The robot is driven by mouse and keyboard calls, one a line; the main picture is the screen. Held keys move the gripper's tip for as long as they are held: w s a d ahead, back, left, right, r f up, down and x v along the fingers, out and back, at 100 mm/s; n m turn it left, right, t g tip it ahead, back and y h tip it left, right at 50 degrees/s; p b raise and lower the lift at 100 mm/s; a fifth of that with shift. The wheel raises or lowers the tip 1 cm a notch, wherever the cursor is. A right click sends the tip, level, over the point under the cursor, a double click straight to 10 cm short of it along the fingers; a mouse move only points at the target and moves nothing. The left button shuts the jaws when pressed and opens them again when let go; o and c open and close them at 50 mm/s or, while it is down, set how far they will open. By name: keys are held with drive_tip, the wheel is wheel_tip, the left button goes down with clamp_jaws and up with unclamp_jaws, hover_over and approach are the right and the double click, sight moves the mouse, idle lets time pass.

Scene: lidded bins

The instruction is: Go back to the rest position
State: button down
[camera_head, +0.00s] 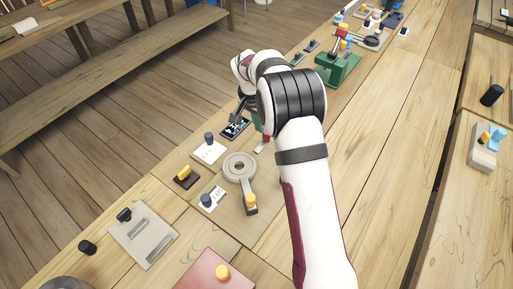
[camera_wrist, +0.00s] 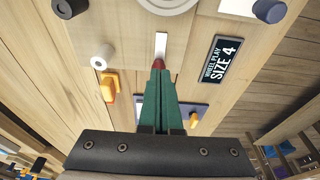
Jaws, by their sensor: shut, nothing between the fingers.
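My gripper (camera_wrist: 159,66) shows in the wrist view as two green fingers with red tips, pressed together with nothing between them. Its tips are over the wooden bench, beside a small white strip (camera_wrist: 161,46); I cannot tell whether they touch it. In the head view my white arm reaches from the bottom over the bench, and my gripper (camera_head: 264,134) is mostly hidden behind it. A black sign reading "SIZE 4" (camera_wrist: 220,59) lies to the right of the fingers in the wrist view, and it also shows in the head view (camera_head: 236,128).
A grey ring-shaped part (camera_head: 240,167) with a handle lies left of the arm. A white card (camera_head: 209,152), a grey plate (camera_head: 144,237) and a reddish plate (camera_head: 207,272) lie nearby. A green device (camera_head: 338,68) stands farther back. The bench right of the arm is clear.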

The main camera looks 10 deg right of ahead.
drive_tip(key=shift+r, duration=0.3)
drive_tip(key=s+r+n+g+y, duration=0.1)
drive_tip(key=s+r, duration=0.5)
drive_tip(key=s, duration=0.4)
drive_tip(key=s+r+n+y, duration=0.1)
drive_tip(key=s+r, duration=0.6)
drive_tip(key=s, duration=0.4)
drive_tip(key=s+a+f, duration=0.1)
drive_tip(key=s, duration=0.8)
drive_tip(key=s+a+n+y, duration=0.1)
drive_tip(key=s+a, duration=0.1)
drive_tip(key=s, duration=0.7)
drive_tip(key=shift+s+f+g, duration=0.35)
drive_tip(key=shift+s+g, duration=0.05)
